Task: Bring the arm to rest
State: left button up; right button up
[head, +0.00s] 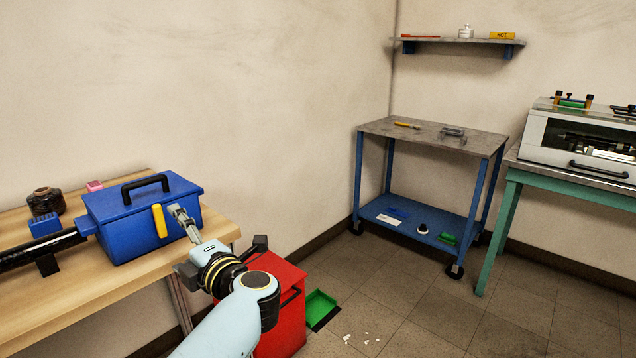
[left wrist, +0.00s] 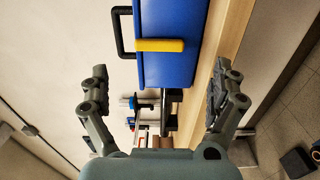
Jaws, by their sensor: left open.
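My left arm comes in from the bottom of the head view. Its gripper (head: 184,222) is in front of the right end of a blue box (head: 120,222) with a black handle and a yellow latch (head: 159,220). In the left wrist view the gripper (left wrist: 160,100) has its two fingers wide apart with nothing between them. The blue box (left wrist: 172,18) and yellow latch (left wrist: 160,45) show beyond the fingers. I cannot tell from these views whether a finger touches the box. My right gripper is in neither view.
The box stands on a wooden bench (head: 110,290) beside a black tube (head: 35,250) and a dark spool (head: 46,202). A red cabinet (head: 283,325) stands below my forearm. A blue cart (head: 425,220) and a green table (head: 570,190) stand right. The floor between is mostly clear.

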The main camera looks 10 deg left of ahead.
pick_arm(q)
jog(key=s+d+f+m+t+h+b, duration=0.15)
jog(key=s+f+m+h, duration=0.25)
jog(key=s+f+m, duration=0.55)
jog(key=s+d+f+m+t+h, duration=0.15)
jog(key=s+f+m+h, duration=0.35)
jog(key=f, duration=0.8)
jog(key=s+d+f+m+h, duration=0.25)
jog(key=s+f+m, duration=0.55)
jog(key=f, duration=0.4)
jog(key=s+f+m+g+h, duration=0.2)
jog(key=s+f+m+g, duration=0.2)
jog(key=s, duration=1)
jog(key=s+f+m+g+h, duration=0.1)
jog(key=s+f+m+g, duration=0.3)
jog(key=s, duration=1)
notch_tip(320, 180, down, 4)
jog(key=shift+d+f+g+h, duration=0.2)
jog(key=shift+d+g+h, duration=0.15)
jog(key=shift+g, duration=0.85)
